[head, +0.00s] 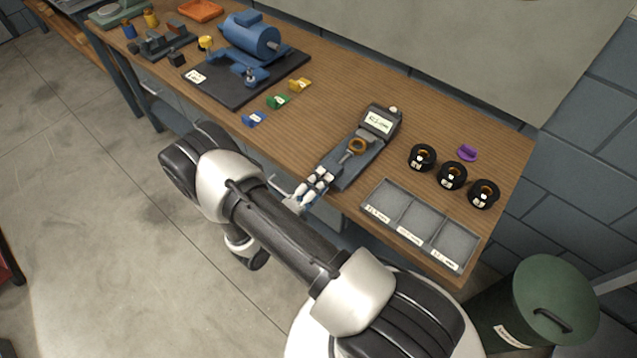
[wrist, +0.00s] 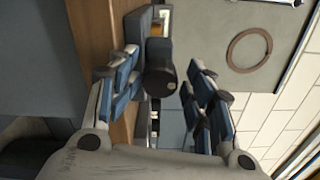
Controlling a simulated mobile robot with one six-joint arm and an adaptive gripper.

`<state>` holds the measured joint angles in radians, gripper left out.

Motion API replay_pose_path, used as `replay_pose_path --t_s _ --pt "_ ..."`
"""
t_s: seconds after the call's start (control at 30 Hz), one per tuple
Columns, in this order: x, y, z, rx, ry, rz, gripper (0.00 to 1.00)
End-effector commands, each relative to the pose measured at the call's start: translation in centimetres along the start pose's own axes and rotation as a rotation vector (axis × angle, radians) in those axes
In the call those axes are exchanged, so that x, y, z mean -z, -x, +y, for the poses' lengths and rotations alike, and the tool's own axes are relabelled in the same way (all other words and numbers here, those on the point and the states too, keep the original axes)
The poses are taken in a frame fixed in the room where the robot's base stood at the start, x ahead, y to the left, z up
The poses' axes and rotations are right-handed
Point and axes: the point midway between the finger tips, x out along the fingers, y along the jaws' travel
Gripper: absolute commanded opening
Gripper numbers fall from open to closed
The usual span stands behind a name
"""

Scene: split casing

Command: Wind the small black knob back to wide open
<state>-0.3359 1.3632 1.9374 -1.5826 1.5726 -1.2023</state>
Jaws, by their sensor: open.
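The small black knob (wrist: 160,82) shows in the wrist view as a dark round end between my two fingers. My gripper (wrist: 164,68) is open around it, with a gap visible on both sides. In the head view my gripper (head: 320,180) is at the front end of a grey measuring device (head: 347,172) on the bench, and the knob is hidden there. The device carries a lit display (head: 379,122) and a bronze ring (head: 357,146) at its middle.
A divided grey tray (head: 380,189) and several black ring parts (head: 451,175) are to the right. Green, yellow and blue clips (head: 277,101) and a blue motor (head: 250,35) on a dark plate are to the left. A green bin (head: 552,290) stands beside the bench.

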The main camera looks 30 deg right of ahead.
Motion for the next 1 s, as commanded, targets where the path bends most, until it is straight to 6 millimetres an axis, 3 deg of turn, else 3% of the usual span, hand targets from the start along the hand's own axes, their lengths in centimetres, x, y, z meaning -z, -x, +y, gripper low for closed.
replay_pose_path --t_s 0.5,0.7,1.0 --pt "-0.1 6.8 0.0 0.0 -0.002 -0.003 0.5" --pt "0.0 7.8 0.0 0.0 0.0 0.0 0.5" --pt "0.0 7.9 0.0 0.0 0.0 0.0 0.5"
